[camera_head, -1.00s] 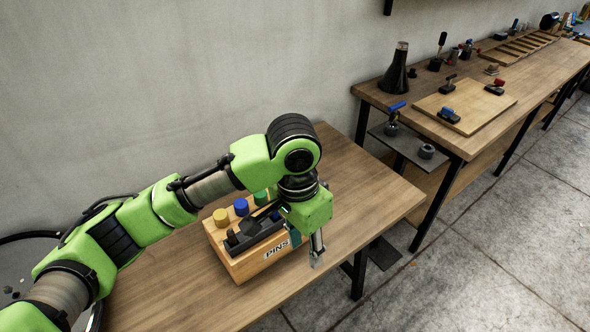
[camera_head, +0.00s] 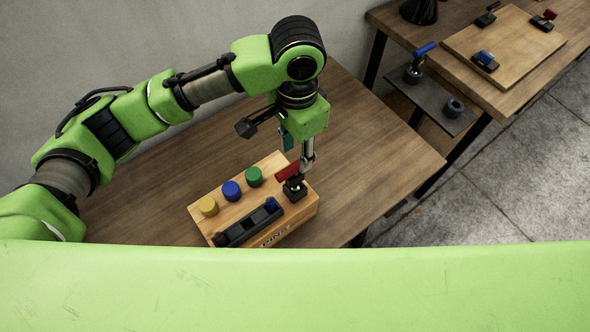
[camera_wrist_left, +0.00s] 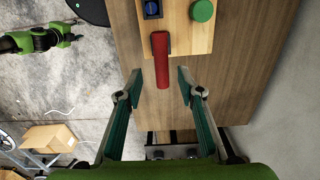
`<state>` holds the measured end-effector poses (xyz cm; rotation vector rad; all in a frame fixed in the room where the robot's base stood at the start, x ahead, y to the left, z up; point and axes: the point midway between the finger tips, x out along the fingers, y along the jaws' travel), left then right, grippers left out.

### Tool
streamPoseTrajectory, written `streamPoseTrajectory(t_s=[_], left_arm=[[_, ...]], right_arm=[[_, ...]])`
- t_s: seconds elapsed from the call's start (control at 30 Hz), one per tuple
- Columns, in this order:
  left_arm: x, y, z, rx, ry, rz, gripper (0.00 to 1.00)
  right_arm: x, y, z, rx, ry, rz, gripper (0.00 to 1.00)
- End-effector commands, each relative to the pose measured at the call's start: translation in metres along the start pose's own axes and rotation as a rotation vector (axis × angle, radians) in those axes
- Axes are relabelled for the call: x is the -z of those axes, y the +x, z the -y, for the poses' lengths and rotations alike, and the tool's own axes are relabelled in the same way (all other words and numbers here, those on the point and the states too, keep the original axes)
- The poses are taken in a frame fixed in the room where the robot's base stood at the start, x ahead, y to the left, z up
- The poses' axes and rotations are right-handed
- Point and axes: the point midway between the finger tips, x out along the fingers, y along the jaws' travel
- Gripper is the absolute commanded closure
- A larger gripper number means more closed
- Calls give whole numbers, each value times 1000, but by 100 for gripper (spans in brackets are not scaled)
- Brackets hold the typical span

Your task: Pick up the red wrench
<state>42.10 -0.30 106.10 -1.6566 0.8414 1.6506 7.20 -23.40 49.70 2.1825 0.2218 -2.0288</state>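The red wrench (camera_head: 287,171) shows its red handle at the right end of a wooden block (camera_head: 262,208). In the left wrist view the red handle (camera_wrist_left: 160,62) lies between the fingers and extends past the block's edge. My left gripper (camera_head: 307,160) is above the right end of the block, beside the red handle. In the left wrist view its two fingers (camera_wrist_left: 160,82) are spread, one on each side of the handle, with gaps. The fingers partly hide the wrench in the head view. A small green and dark arm (camera_wrist_left: 45,40) appears in the left wrist view, too small to read its gripper.
The block carries yellow (camera_head: 208,205), blue (camera_head: 231,190) and green (camera_head: 254,176) pins and a dark holder (camera_head: 245,226). The wooden table (camera_head: 385,165) is clear right of the block. A second bench (camera_head: 455,75) with tools stands at the upper right.

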Motion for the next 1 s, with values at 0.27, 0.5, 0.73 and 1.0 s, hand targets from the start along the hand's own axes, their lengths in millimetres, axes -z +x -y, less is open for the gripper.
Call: streamPoseTrajectory(t_s=[0.27,0.5,0.73,1.0], left_arm=[[0,42,0,0,-2,0,65],[-5,60,-2,0,-2,3,65],[-6,92,-3,2,-4,-1,65],[-6,98,-3,2,-3,-4,65]], right_arm=[[-1,-9,-1,-1,-1,0,60],[37,-23,-7,-8,-2,-54,60],[24,-33,-6,-6,-2,-34,60],[7,-33,-4,-4,-2,-9,60]])
